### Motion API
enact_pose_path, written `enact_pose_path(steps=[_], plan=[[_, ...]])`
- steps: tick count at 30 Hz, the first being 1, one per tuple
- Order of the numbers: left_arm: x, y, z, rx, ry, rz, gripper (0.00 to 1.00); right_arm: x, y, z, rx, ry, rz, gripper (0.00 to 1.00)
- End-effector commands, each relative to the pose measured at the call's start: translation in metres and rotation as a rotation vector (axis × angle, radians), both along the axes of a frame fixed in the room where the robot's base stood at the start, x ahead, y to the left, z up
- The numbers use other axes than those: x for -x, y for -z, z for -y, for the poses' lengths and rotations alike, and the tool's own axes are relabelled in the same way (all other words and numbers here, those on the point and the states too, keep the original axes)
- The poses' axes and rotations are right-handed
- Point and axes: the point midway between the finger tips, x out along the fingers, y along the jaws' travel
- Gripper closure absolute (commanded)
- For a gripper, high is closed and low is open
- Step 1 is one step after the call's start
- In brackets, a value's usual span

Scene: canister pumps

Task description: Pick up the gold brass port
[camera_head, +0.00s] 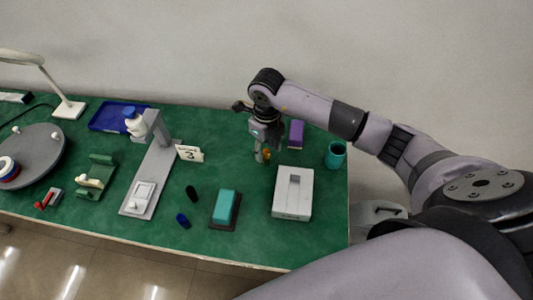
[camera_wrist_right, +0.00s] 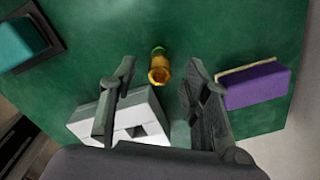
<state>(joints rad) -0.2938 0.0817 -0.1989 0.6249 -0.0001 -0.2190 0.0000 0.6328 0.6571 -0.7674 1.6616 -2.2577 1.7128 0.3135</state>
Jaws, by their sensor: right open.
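The gold brass port (camera_wrist_right: 158,70) stands on the green table in the right wrist view, a small gold piece with a green part at its far end. In the head view the port (camera_head: 267,154) shows as a small gold spot beside my gripper. My right gripper (camera_wrist_right: 160,80) is open, its two fingers on either side of the port in the picture. The fingers look empty, and I cannot tell how high they are above the port. In the head view my right gripper (camera_head: 260,156) points down at the table. My left gripper is not in view.
A purple block (camera_head: 296,133) lies close to the gripper's right. A white slotted box (camera_head: 292,194) stands in front, with a teal cup (camera_head: 335,154) to the right. A teal block (camera_head: 224,205) sits on a dark tray. Green table (camera_head: 230,150) is bare between them.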

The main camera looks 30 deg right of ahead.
Motion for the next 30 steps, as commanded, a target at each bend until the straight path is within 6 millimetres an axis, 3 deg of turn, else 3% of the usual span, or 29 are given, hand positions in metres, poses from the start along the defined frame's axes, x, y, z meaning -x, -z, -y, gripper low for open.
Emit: enact_pose_path(steps=[1,6,14,30], plan=[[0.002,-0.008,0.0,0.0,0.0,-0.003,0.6,0.002,0.005,-0.002,0.0,0.0,-0.005,0.57],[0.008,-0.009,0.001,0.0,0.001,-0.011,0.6,0.0,0.025,-0.001,0.001,0.0,-0.002,0.57],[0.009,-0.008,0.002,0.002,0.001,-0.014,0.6,0.0,0.028,-0.001,0.001,-0.001,0.001,0.57],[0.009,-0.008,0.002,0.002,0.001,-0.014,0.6,0.0,0.027,0.0,0.001,0.0,0.001,0.93]])
